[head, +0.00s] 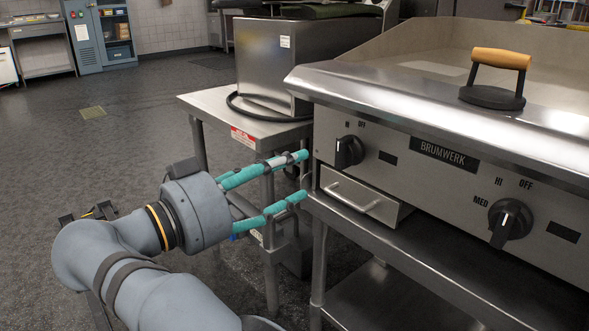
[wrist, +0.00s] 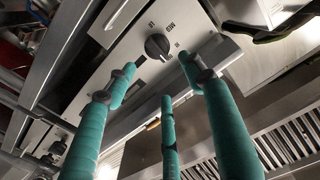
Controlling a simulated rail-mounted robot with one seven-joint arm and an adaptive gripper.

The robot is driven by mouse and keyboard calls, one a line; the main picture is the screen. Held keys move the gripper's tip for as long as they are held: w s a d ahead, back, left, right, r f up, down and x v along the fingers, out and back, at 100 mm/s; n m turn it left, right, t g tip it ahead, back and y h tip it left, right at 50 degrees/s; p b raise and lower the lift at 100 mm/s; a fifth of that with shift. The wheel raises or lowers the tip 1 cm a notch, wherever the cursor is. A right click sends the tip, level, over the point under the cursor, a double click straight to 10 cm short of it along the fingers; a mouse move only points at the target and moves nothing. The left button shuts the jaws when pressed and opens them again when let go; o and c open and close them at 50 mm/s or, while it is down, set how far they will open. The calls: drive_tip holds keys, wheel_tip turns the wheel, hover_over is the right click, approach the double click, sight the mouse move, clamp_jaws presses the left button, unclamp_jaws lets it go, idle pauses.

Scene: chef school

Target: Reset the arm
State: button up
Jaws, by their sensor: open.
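My gripper (head: 302,176) has long teal fingers and is at the front left of the griddle. The fingers are spread apart with nothing between them, and they point toward the griddle's left front end. The left control knob (head: 349,152) is just beyond the fingertips, to the right. In the wrist view my gripper (wrist: 156,78) shows three teal fingers, spread open, with a black knob (wrist: 157,46) beyond them. I cannot tell whether a fingertip touches the griddle front.
The steel griddle (head: 446,178) carries a press with a wooden handle (head: 500,60). A right knob (head: 510,221) and a small drawer (head: 362,199) are on its front. A steel box (head: 262,66) stands on a side table (head: 208,100). The floor at left is clear.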

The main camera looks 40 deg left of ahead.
sight(338, 154)
drive_tip(key=w, duration=0.4)
drive_tip(key=w+d, duration=0.1)
drive_tip(key=w, duration=0.7)
drive_tip(key=shift+d+f, duration=0.1)
drive_tip(key=shift+d, duration=0.3)
drive_tip(key=shift+w, duration=0.1)
drive_tip(key=shift+p, duration=0.3)
